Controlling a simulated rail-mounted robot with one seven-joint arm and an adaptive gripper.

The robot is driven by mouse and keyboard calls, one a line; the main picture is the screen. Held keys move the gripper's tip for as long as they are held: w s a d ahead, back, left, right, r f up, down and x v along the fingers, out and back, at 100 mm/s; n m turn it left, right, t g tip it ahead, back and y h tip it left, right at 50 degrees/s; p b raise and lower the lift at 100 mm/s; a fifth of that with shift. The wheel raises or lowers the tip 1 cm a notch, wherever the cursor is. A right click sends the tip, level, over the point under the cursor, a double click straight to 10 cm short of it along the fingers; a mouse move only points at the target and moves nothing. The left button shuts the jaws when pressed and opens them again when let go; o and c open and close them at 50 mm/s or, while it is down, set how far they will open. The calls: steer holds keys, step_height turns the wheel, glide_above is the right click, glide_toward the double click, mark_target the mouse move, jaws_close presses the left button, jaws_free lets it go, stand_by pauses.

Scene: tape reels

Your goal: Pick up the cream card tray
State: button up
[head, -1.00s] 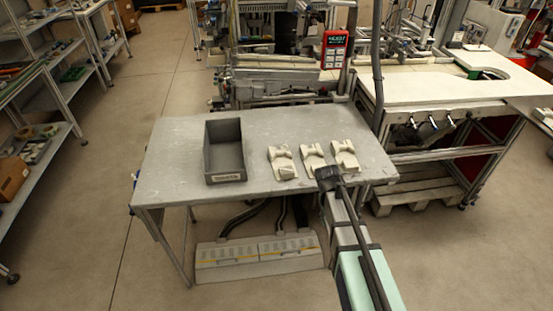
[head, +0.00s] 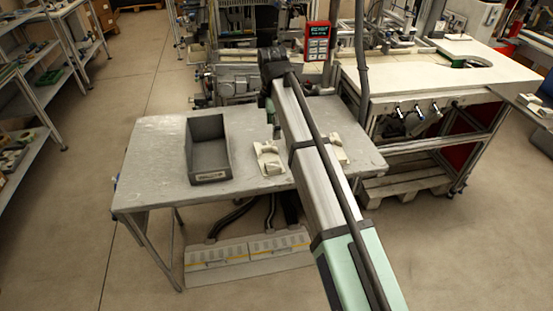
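A cream card tray (head: 269,160) lies on the grey table, right of the dark grey bin. A second cream piece (head: 338,150) shows in part beside my arm, farther right. The place between them is hidden behind my arm. My arm reaches over the table from the lower right. My gripper (head: 275,122) hangs at the far end of the arm, above the table's back part and behind the left cream tray. It is small and partly covered by the arm, so its fingers are not clear. Nothing is visibly held.
The dark grey open bin (head: 193,150) stands on the grey table (head: 150,180); the table's left end is clear. Machinery with a red control box (head: 317,42) stands behind. A white workbench (head: 430,70) is at the right.

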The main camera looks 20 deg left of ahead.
mark_target(273, 165)
steer(key=shift+n, duration=0.3)
steer(key=f+p, duration=0.2)
steer(key=f, duration=0.6)
steer(key=f+p, duration=0.3)
steer(key=f, duration=0.5)
steer(key=shift+a+f, duration=0.2)
steer(key=shift+f, duration=0.2)
steer(key=c, duration=1.3)
